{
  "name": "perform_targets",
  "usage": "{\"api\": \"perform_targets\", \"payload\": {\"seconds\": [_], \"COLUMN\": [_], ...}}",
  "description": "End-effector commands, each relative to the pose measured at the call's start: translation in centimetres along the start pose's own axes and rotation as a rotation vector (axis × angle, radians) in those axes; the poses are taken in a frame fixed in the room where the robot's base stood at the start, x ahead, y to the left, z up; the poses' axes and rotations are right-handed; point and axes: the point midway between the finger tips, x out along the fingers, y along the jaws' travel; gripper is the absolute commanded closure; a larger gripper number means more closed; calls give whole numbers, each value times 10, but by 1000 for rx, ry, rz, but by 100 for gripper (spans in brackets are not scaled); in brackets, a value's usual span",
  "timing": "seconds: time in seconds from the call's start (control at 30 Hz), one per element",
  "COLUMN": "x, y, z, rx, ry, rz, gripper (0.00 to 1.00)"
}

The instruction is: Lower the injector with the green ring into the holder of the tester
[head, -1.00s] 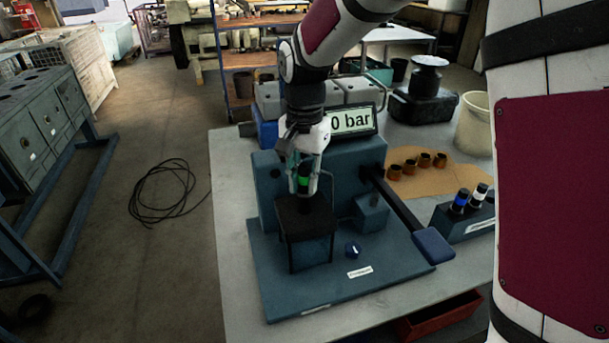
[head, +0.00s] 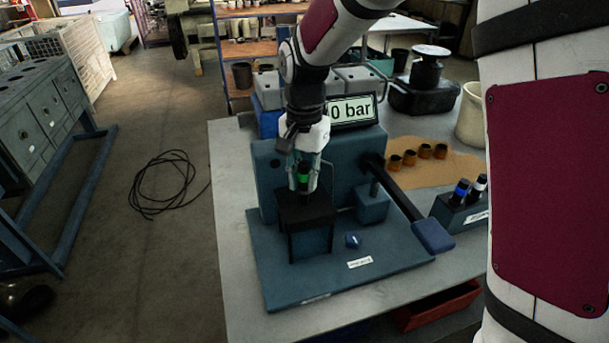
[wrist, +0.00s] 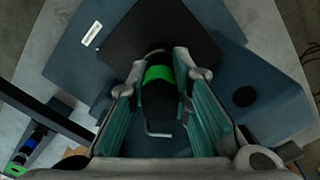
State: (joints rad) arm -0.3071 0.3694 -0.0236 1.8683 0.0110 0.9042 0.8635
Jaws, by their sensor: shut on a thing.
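The injector with the green ring (head: 304,179) is a dark, upright cylinder. My gripper (head: 305,184) is shut on it, above the dark-topped holder (head: 306,208) of the blue tester (head: 350,277). The wrist view shows the injector's green ring (wrist: 158,74) between the two finger pads of my gripper (wrist: 165,85), with a thin bent pipe near me. Beyond the ring lies the black top of the holder (wrist: 185,30). The injector's lower end is hidden, so I cannot tell how far it is inside the holder.
A lever with a blue pad (head: 433,236) sticks out at the tester's right. A rack (head: 462,217) with blue- and white-ringed injectors stands further right. Several copper-coloured cups (head: 410,158) lie on a brown mat behind. A display (head: 352,111) reads 0 bar.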

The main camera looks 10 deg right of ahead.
Motion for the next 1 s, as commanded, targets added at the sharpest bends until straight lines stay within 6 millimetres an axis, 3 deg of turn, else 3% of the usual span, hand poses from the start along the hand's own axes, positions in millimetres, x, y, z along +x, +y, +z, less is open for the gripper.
{"api": "perform_targets", "payload": {"seconds": [0.47, 1.0], "x": [0, 16], "y": [0, 0], "z": [0, 0], "rx": [0, 0], "ry": [1, 0], "rz": [-1, -1], "gripper": [100, 100]}}
